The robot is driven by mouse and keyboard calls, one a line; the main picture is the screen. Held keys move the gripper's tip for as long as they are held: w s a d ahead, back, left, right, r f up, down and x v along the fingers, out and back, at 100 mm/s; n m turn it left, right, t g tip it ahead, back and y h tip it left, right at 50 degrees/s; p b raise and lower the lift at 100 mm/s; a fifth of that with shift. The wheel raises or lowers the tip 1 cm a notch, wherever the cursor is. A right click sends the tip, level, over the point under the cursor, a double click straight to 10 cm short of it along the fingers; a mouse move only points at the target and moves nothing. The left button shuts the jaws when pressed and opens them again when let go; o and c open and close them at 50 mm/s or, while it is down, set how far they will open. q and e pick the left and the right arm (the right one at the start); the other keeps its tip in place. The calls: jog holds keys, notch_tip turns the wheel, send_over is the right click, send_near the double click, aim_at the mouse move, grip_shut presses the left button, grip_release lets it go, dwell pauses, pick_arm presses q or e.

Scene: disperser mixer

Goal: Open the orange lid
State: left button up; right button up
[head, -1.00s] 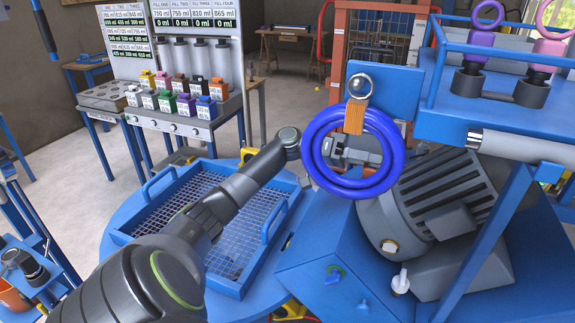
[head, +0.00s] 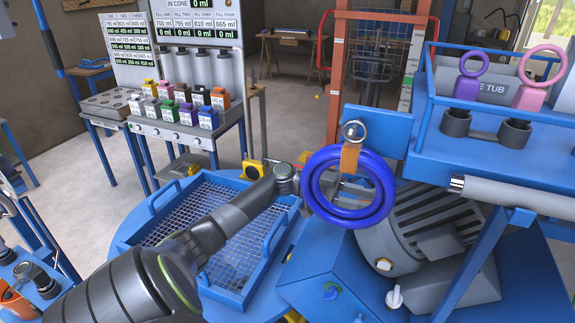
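My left arm reaches in from the lower left, and my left gripper (head: 335,182) is at the blue hose ring, mostly hidden by it; its finger state is unclear. No lid is plainly recognisable as the orange lid. A small orange-topped container (head: 220,98) stands at the right end of the coloured containers on the dispenser bench, far beyond the gripper. An orange object (head: 14,303) is partly cut off at the lower left edge. My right gripper is not in view.
The blue ring (head: 322,205) hangs from an orange strap in front of the grey motor (head: 440,225). A blue mesh tray (head: 205,225) lies below my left arm. A blue shelf (head: 500,150) with pink and purple ring-handled tools is at right. Open floor lies behind.

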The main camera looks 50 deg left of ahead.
pick_arm(q)
jog(key=shift+s+d+f+m+p, duration=0.1)
jog(key=shift+s+m+p, duration=0.15)
jog(key=shift+m+p, duration=0.45)
jog(key=b+v, duration=0.8)
jog(key=v, duration=0.9)
jog(key=s+d+f+n+g+y+p, duration=0.2)
jog(key=s+d+f+n+g+p, duration=0.2)
jog(key=s+d+f, duration=0.7)
notch_tip(320, 180, down, 3)
jog(key=shift+s+d+f+y+p, duration=0.2)
jog(key=shift+s+d+y+p, duration=0.15)
jog(key=shift+d, duration=0.3)
jog(key=shift+s, duration=0.1)
